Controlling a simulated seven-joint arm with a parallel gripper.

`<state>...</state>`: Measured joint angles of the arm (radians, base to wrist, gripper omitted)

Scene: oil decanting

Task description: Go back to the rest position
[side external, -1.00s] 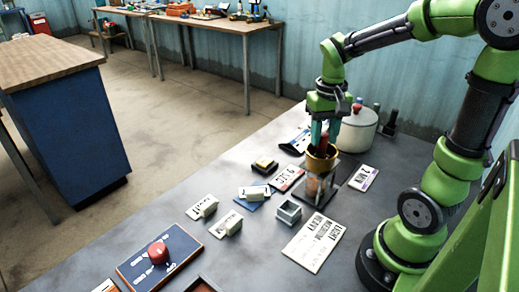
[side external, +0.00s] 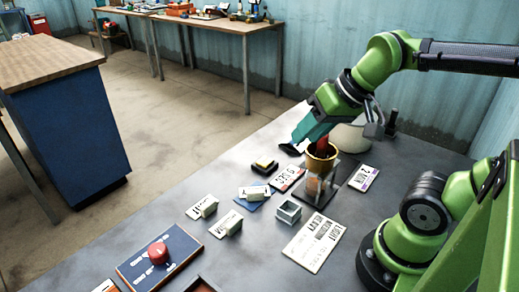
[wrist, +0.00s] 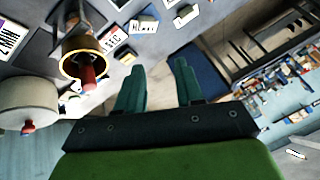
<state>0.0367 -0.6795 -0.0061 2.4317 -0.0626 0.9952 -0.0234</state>
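My gripper (side external: 304,133) is tilted, above and just behind the brass cup in the side view. In the wrist view my gripper (wrist: 159,67) has its two teal fingers spread, with nothing between them. The brass cup (side external: 318,163) sits in a small stand over a glass vessel, with a dark red piece (side external: 321,144) standing in it. The cup also shows in the wrist view (wrist: 72,64), with the red piece (wrist: 88,77) in its mouth, to the left of the fingers.
A pale lidded pot (side external: 347,138) stands behind the cup, partly hidden by my wrist. Several labelled cards and small blocks lie on the grey table (side external: 160,222). A blue board with a red button (side external: 158,252) lies at the front. A blue cabinet (side external: 75,135) stands apart on the left.

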